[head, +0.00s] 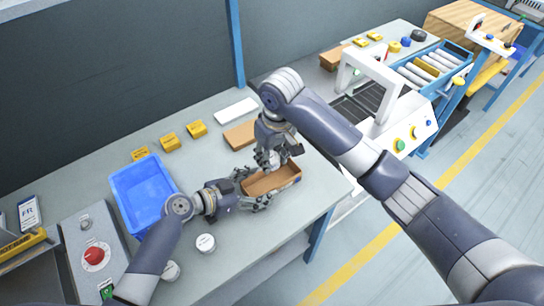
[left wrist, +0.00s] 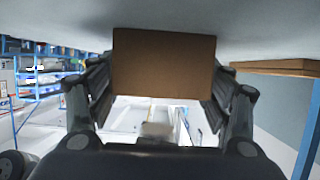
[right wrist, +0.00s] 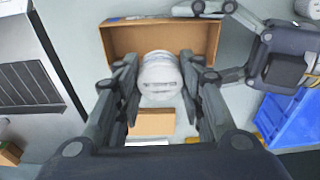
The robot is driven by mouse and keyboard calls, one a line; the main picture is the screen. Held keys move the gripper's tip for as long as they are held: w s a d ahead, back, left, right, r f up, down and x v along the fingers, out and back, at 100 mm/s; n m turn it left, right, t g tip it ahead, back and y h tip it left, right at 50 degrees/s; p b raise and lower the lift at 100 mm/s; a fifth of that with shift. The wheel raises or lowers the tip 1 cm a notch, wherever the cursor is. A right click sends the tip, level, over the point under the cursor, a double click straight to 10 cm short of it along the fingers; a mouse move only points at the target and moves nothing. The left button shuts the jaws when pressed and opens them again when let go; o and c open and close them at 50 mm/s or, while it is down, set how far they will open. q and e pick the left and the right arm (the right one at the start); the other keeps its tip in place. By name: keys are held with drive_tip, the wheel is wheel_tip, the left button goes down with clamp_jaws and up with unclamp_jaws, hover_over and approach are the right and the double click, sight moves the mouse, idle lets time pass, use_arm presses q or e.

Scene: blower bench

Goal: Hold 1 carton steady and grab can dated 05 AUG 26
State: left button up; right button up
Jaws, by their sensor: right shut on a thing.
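An open brown carton (head: 285,184) stands on the bench, and its inside shows in the right wrist view (right wrist: 205,38). My left gripper (head: 256,189) has its fingers against two opposite sides of the carton's end. In the left wrist view, the carton's brown wall (left wrist: 163,62) fills the space between the fingers. No date on this can is legible. Two more white-topped cans stand on the bench, one in front of the left arm (head: 205,243) and one beside it (head: 170,271).
A blue bin (head: 146,190) stands left of the carton. Several yellow blocks (head: 168,142), a flat brown box (head: 240,134) and a white box (head: 236,110) lie behind. A control box with a red knob (head: 95,257) is at the left. The bench's front edge is close to the carton.

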idle(0.3)
use_arm(q)
drive_tip(key=v, duration=1.2)
drive_tip(key=shift+s+d+f, duration=0.1)
